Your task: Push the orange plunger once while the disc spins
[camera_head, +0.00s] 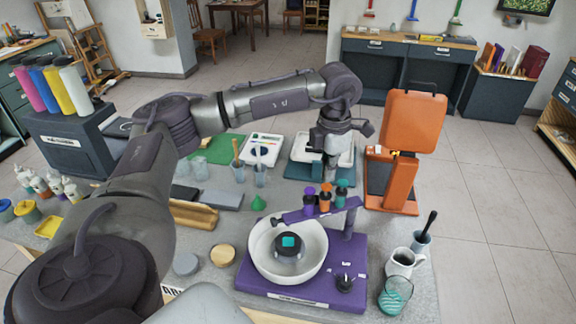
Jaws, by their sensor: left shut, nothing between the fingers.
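A purple spin-art machine (258,291) stands on the grey table with a white bowl (262,268) on it. A dark disc with a teal square (288,243) sits in the bowl; one frame cannot show whether it spins. A purple arm over the bowl holds three plungers: purple (310,195), orange (325,198) and teal (342,188). My left gripper (332,176) points down just behind the plungers, shut and empty. It appears apart from the orange plunger, though depth is hard to judge. My right gripper is out of view.
A tall orange press (412,125) stands right of my left gripper. White and teal devices (305,150) lie behind it.

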